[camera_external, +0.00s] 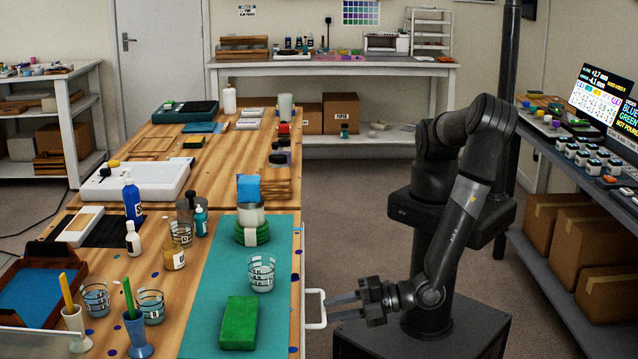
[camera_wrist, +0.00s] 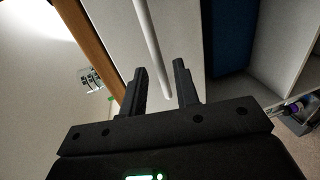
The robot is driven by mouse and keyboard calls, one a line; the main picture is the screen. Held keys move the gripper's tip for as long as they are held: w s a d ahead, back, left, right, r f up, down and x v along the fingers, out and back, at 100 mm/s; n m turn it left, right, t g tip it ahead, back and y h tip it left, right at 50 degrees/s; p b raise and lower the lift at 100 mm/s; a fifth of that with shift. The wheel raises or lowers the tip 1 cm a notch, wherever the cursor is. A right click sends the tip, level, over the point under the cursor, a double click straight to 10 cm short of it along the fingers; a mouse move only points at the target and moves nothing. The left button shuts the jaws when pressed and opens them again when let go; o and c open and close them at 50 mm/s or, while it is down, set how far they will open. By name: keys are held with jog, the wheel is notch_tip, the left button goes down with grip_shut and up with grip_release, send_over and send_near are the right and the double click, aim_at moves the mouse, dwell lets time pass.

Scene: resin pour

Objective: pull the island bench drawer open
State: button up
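The island bench (camera_external: 278,340) has a wooden top and a pale side on the right. A white bar handle (camera_external: 316,308) sticks out from that side at the drawer and also shows in the wrist view (camera_wrist: 150,40). The pale drawer front (camera_wrist: 115,30) lies behind the bar in the wrist view; the external view hides most of it. My gripper (camera_external: 332,304) is just right of the handle, fingers pointing at it. In the wrist view my gripper (camera_wrist: 161,70) is open, with the bar's end showing in the gap between its fingers. Contact cannot be told.
A green block (camera_external: 239,322), a clear measuring cup (camera_external: 261,274) and a teal mat (camera_external: 215,335) are on the bench near its right edge. A rack with cardboard boxes (camera_external: 583,250) stands at the right. Clear floor (camera_external: 350,215) lies behind my arm.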

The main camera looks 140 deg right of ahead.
aim_at(323, 309)
jog(key=shift+x, duration=1.75)
grip_shut()
